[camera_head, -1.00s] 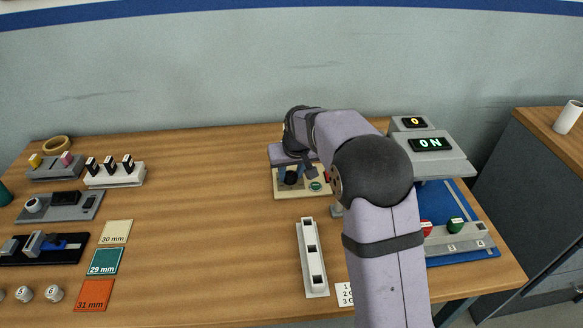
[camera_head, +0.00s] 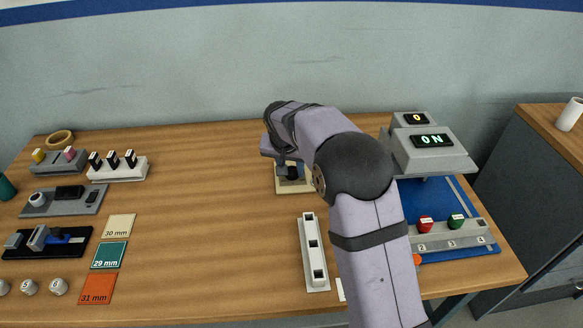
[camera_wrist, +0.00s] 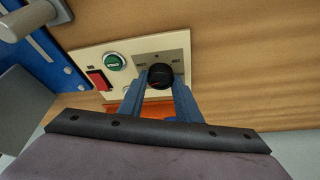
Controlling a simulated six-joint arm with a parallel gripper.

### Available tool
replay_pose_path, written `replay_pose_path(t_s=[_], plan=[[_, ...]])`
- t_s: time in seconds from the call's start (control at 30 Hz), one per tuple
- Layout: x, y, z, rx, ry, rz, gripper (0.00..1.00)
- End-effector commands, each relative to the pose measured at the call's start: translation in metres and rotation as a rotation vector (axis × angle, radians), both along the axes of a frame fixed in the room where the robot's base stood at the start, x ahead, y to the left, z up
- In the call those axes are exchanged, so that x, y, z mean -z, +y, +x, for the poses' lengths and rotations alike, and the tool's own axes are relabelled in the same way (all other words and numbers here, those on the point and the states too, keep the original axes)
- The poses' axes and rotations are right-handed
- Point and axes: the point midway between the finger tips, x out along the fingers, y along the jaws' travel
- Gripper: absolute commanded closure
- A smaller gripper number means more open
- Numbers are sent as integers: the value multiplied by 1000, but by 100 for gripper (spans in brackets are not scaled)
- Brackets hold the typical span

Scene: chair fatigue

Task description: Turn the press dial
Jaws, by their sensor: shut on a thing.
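The press dial (camera_wrist: 160,75) is a round black knob on a cream control panel (camera_wrist: 90,60), seen in the wrist view. My gripper (camera_wrist: 160,88) has its two blue fingers on either side of the dial and is shut on it. In the head view the gripper (camera_head: 286,168) points down over the panel (camera_head: 287,188) at the table's back middle, and my arm hides much of the panel. On the panel beside the dial are a green round button (camera_wrist: 115,62) and a red switch (camera_wrist: 98,79).
The press (camera_head: 432,150) with a lit "ON" display stands at the right on a blue base (camera_head: 455,255). A white holder with square holes (camera_head: 312,250) lies in front of the panel. Stamps, gauges and coloured cards (camera_head: 97,288) are at the left. The table's middle left is clear.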

Motion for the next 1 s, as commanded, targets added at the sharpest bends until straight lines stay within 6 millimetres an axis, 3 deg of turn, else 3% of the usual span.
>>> replay_pose_path(t_s=[0.2, 0.23, 0.3, 0.67, 1.0], plan=[[0, 1, 0, 1, 1, 2, 92], [0, 1, 0, 1, 1, 2, 65], [0, 0, 0, 1, 1, 2, 51], [-2, 1, -1, 0, 0, 1, 51], [-39, 6, -14, -1, -4, 2, 51]])
